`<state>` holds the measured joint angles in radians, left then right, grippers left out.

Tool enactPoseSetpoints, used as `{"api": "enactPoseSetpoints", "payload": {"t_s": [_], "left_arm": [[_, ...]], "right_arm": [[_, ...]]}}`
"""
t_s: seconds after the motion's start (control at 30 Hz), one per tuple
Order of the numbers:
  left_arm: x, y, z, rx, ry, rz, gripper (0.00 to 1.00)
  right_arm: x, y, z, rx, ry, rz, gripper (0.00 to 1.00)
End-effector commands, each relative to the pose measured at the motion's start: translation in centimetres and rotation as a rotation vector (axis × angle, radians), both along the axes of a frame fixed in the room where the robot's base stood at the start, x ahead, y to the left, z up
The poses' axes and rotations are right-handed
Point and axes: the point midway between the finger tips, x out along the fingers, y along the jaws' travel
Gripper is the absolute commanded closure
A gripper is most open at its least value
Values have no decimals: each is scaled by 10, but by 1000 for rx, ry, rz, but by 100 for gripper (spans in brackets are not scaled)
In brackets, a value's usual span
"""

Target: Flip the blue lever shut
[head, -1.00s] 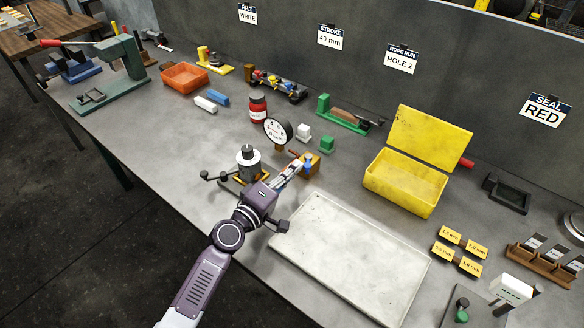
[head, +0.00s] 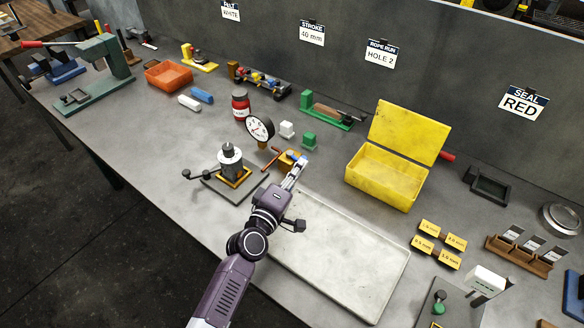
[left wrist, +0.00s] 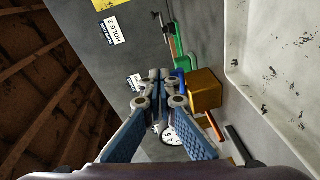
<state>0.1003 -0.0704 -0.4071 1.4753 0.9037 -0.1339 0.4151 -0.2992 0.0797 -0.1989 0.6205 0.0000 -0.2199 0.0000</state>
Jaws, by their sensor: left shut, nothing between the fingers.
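A small brass-coloured block (head: 286,161) stands on the bench behind the white tray, with a copper-coloured bar at its left. In the left wrist view the block (left wrist: 206,90) shows larger, with the blue lever (left wrist: 181,82) as a small blue piece at its side, partly hidden by my fingers. My left gripper (head: 298,166) is shut and empty, its tips close to the right side of the block in the head view. It also fills the middle of the left wrist view (left wrist: 161,82). I cannot tell whether it touches the lever. My right gripper is out of view.
A round dial gauge (head: 260,129) and a grey cylinder on a base (head: 231,160) stand left of the block. The white tray (head: 345,268) lies to the right in front. An open yellow box (head: 388,178) stands behind it. White and green small blocks stand behind.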

Motion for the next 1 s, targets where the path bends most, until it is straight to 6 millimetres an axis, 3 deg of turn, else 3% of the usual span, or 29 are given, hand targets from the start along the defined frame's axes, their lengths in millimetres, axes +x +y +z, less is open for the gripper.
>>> {"api": "enactPoseSetpoints", "payload": {"t_s": [0.4, 1.0], "left_arm": [[6, -17, 0, 0, -1, -1, 100], [7, -21, 2, -1, -2, -3, 100]], "right_arm": [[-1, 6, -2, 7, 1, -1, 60], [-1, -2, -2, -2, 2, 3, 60]]}}
